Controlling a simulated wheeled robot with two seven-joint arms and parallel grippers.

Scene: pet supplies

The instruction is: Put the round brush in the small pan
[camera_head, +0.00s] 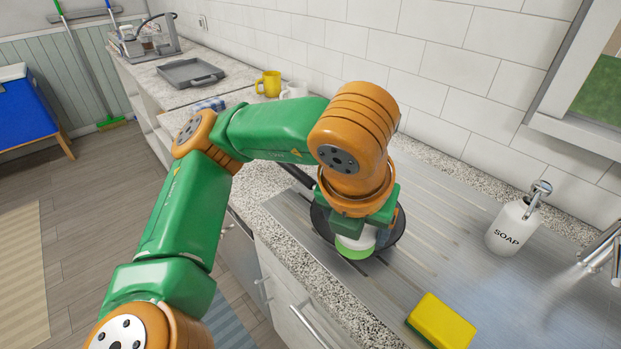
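The small pan (323,228) is dark and round. It sits on the metal drainboard, with its handle (297,174) pointing to the upper left, partly behind my arm. The round brush (356,248), white above and green below, is at the front part of the pan in this view. My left gripper (366,232) points down over the pan with its fingers around the brush's white part, and looks shut on it. I cannot tell whether the brush touches the pan floor. The gripper hides much of the pan. My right gripper is out of view.
A yellow sponge (442,322) lies at the front right and a soap bottle (513,226) stands at the right, by a running tap (602,250). Yellow and white mugs (269,84) and a grey tray (190,73) are farther back. The drainboard between pan and soap is clear.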

